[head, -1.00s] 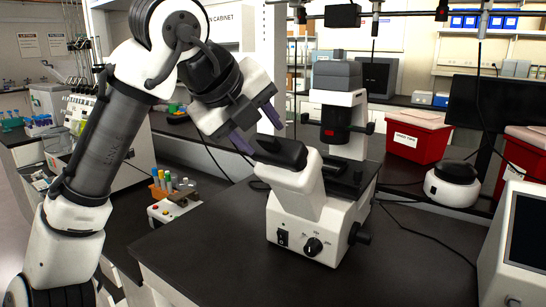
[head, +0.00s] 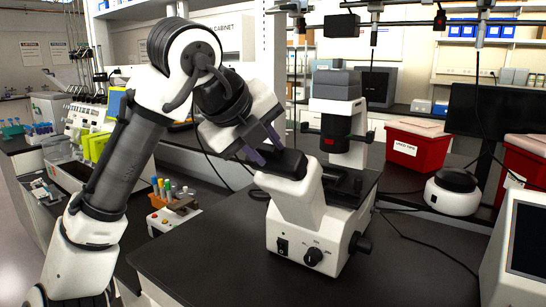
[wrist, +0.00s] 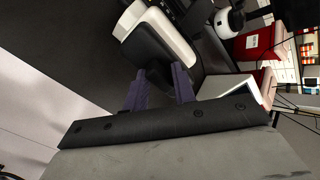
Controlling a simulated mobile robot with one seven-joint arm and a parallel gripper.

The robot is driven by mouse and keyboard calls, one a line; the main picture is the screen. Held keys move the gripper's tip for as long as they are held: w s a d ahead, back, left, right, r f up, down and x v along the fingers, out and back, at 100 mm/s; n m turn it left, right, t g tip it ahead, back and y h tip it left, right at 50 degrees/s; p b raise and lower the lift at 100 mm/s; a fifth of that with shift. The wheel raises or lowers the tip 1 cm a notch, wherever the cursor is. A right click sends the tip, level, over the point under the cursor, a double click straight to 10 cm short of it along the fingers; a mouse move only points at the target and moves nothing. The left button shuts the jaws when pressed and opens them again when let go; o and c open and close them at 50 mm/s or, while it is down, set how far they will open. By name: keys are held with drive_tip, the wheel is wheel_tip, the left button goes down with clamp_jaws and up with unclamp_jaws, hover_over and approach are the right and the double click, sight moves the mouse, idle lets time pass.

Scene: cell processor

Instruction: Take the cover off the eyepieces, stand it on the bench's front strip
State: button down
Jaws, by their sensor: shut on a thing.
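The black cover (head: 284,164) sits over the eyepieces at the top of the white microscope (head: 300,203). The eyepieces themselves are hidden under it. My gripper (head: 262,149) reaches in from the upper left, its purple fingers shut on the cover's near end. In the wrist view the cover (wrist: 155,45) lies beyond the fingertips (wrist: 160,77), which close on its near edge, with white microscope body around it. The dark bench (head: 210,267) has a bare front strip before and left of the microscope.
A rack of colored-capped tubes (head: 172,193) stands on a lower surface at left. A red bin (head: 415,146), a round white device (head: 453,190) and a white screen unit (head: 515,240) are at right. A black cable crosses the bench right of the microscope.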

sight(264, 147)
drive_tip(key=shift+s+r, duration=0.1)
drive_tip(key=shift+r, duration=0.1)
drive_tip(key=shift+p+v, duration=0.9)
drive_tip(key=shift+p, duration=0.05)
drive_tip(key=shift+p+v, duration=0.8)
drive_tip(key=shift+v, duration=0.7)
drive_tip(key=shift+f, duration=0.15)
